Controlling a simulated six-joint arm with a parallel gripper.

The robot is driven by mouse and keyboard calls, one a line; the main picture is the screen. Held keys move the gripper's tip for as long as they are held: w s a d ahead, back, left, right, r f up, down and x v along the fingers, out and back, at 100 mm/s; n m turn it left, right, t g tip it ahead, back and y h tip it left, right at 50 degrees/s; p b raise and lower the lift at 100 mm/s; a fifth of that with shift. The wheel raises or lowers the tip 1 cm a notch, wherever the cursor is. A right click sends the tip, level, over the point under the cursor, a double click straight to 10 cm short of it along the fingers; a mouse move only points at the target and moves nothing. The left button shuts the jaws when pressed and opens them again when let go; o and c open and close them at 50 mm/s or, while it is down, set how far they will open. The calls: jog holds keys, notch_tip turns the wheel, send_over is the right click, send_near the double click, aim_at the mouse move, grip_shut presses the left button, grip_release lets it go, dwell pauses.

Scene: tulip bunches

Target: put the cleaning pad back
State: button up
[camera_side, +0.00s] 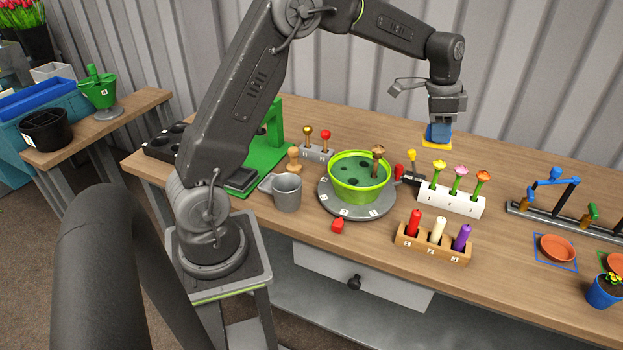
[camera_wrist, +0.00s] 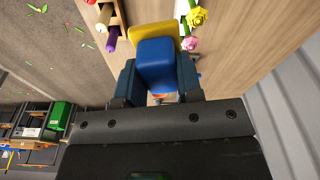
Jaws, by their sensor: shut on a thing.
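The cleaning pad is a blue block handle (camera_side: 438,131) on a flat yellow base (camera_side: 436,143). My gripper (camera_side: 440,124) is shut on the blue handle, near the table's back edge, behind the white flower holder. In the wrist view the blue handle (camera_wrist: 157,62) sits between the two fingers, with the yellow base (camera_wrist: 150,30) beyond it. I cannot tell whether the base touches the table or hangs just above it.
The white holder with several flowers (camera_side: 450,200) stands in front of the pad. A wooden rack with candle-like pegs (camera_side: 432,249) is nearer. A green bowl (camera_side: 345,190) on a grey turntable (camera_side: 327,204) is to the left. A rail fixture (camera_side: 565,220) stands right.

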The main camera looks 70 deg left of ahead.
jog(key=s+a+n+y, duration=0.2)
jog(key=s+a+n, duration=1.4)
jog(key=s+a, duration=0.65)
jog(key=f, duration=1.7)
jog(key=shift+w, duration=0.4)
jog(key=shift+f, duration=2.15)
jog(key=shift+f, duration=0.1)
jog(key=o, duration=0.6)
jog(key=shift+c, duration=0.2)
